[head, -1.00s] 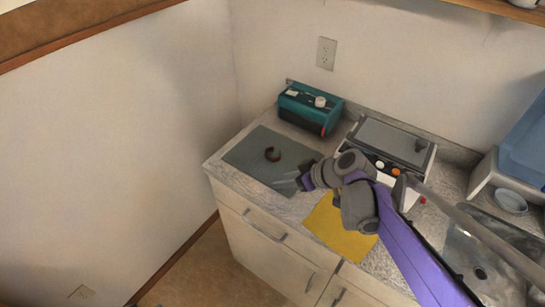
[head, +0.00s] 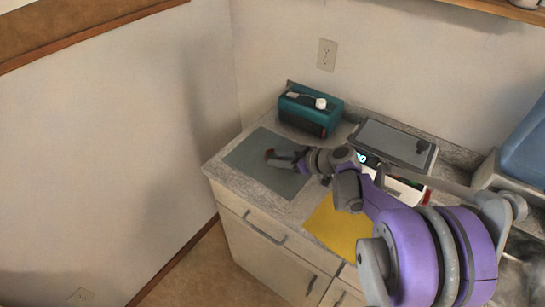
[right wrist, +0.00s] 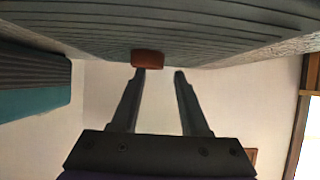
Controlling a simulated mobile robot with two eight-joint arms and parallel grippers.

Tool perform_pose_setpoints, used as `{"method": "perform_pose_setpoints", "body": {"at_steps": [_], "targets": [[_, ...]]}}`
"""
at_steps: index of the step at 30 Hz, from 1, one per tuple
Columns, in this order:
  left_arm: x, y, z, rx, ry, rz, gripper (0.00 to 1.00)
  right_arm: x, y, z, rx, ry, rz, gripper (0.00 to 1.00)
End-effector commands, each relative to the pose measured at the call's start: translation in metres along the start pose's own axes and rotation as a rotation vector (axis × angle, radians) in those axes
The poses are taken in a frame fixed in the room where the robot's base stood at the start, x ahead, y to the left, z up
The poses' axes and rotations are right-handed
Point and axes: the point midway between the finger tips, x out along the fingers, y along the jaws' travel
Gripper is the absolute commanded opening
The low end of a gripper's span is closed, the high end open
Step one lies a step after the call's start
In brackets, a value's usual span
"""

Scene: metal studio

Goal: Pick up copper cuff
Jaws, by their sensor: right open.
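The copper cuff (head: 269,154) lies on the dark grey-green mat (head: 247,160) on the counter. In the head view, my right gripper (head: 277,158) reaches in from the right, low over the mat, and its fingers partly cover the cuff. In the right wrist view, the cuff (right wrist: 148,59) shows as a small reddish-brown piece at the tips of the open fingers (right wrist: 162,72), nearer the left one. I cannot tell whether a finger touches it. My left gripper is not in view.
A teal box (head: 310,112) stands behind the mat against the wall. A grey-topped device (head: 395,142) stands right of it, behind my right arm. A yellow cloth (head: 337,228) lies at the counter's front. The counter's left end borders open floor.

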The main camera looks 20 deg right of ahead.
Motion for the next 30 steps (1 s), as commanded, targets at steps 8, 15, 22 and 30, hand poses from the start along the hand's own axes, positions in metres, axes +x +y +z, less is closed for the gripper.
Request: {"method": "perform_pose_setpoints", "body": {"at_steps": [8,15,22,30], "targets": [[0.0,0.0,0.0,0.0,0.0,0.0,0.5,0.029,-0.002,0.001,0.0,-0.001,-0.001,0.45],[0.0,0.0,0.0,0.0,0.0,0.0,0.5,0.028,-0.002,0.001,0.0,-0.001,0.0,0.27],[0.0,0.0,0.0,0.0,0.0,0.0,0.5,0.028,-0.002,0.001,0.0,-0.001,-0.001,0.0],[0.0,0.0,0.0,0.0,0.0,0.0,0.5,0.028,-0.002,0.001,0.0,-0.001,-0.001,0.0]]}}
